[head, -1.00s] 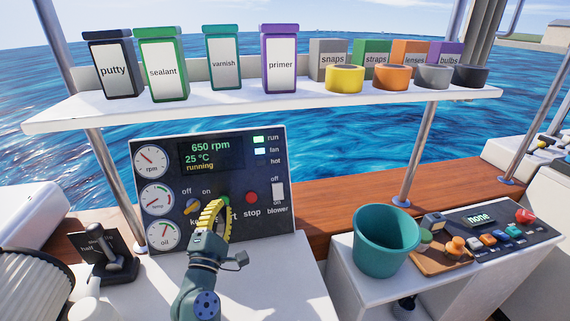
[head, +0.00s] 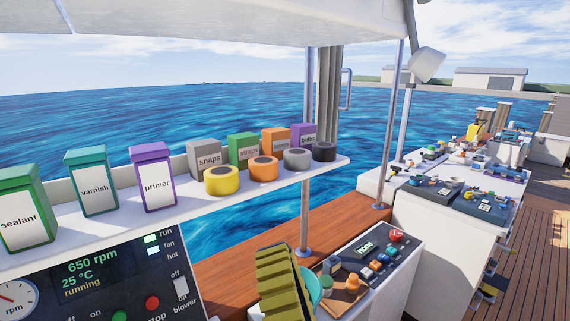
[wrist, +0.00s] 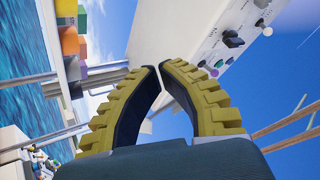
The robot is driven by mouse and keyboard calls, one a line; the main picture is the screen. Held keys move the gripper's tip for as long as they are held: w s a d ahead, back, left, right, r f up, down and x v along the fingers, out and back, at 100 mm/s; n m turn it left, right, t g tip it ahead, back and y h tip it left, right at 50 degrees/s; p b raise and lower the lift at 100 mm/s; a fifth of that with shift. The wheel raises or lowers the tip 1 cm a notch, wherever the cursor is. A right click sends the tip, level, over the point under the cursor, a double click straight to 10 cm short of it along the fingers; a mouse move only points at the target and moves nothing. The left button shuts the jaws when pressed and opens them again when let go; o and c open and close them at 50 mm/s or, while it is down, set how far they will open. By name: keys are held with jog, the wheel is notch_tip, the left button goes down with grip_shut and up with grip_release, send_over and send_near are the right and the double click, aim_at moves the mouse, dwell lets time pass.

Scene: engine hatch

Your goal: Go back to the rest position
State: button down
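My gripper (head: 283,285) shows as large yellow ribbed fingers at the bottom centre of the head view, close to the camera. In the wrist view its two curved fingers (wrist: 157,67) come together at the tips with nothing held between them. It is raised in front of the teal bucket (head: 313,290), hiding most of it. The engine panel (head: 100,280) at lower left reads 650 rpm, 25 °C and running; its run and fan lights are lit. The key switch is not visible.
A white shelf (head: 265,190) carries labelled boxes and several tape rolls. A side console (head: 385,250) reading "none" stands right of my gripper. Farther right are cluttered white counters (head: 440,235) and a wooden deck (head: 535,230). Open water lies behind.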

jog(key=s+d+f+n+g+h, duration=0.2)
jog(key=s+d+n+h, duration=0.2)
jog(key=d+n+h, duration=0.4)
notch_tip(320, 180, up, 38)
jog(key=h+p, duration=0.1)
jog(key=p, duration=3.6)
jog(key=shift+a+f+n+t+p, duration=0.25)
jog(key=shift+a+n+t+p, duration=0.05)
jog(key=shift+a+n+p, duration=0.1)
